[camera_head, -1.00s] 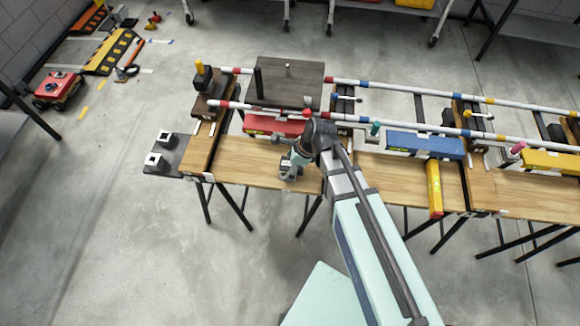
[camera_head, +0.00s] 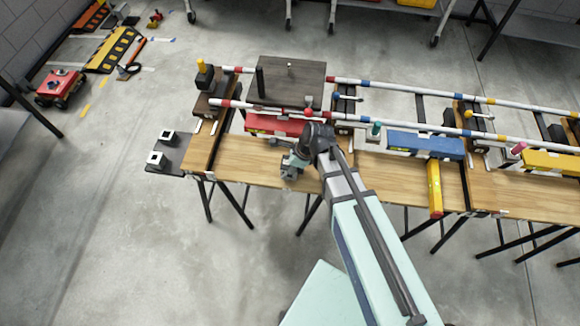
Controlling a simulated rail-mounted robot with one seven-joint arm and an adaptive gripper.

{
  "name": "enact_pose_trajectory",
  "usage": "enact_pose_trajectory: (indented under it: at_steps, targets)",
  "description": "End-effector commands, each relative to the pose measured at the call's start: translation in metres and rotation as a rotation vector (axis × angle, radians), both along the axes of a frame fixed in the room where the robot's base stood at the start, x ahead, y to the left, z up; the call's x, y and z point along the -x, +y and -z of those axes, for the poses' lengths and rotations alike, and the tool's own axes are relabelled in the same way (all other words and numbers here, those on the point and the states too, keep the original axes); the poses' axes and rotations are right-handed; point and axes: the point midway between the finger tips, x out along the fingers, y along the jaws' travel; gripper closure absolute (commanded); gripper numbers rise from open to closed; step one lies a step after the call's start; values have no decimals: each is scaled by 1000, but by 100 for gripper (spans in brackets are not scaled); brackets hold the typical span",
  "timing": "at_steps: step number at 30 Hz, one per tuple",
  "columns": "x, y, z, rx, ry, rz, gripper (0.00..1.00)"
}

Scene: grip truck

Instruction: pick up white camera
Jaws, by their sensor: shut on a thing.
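My gripper (camera_head: 291,172) is at the wooden bench top (camera_head: 240,165), in front of the red box-shaped piece (camera_head: 273,125). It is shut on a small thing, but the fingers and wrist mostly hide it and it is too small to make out. I cannot tell whether it is the white camera, or whether it touches the bench. I cannot clearly pick out a white camera elsewhere.
Two small white blocks with dark centres (camera_head: 156,159) stand on a dark plate at the bench's left end. Striped rails (camera_head: 375,115) run behind the gripper. A blue level-like bar (camera_head: 425,145) and a yellow one (camera_head: 434,190) lie to the right.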

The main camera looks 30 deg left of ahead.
Motion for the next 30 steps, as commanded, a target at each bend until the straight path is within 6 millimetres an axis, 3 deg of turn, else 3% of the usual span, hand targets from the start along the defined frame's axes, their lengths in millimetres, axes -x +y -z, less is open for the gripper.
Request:
enact_pose_trajectory:
  at_steps: [8,14,30]
  targets:
    - [0,0,-6,-1,-1,-1,91]
    - [0,0,-24,-3,-1,0,91]
    - [-1,1,-131,-4,-4,0,91]
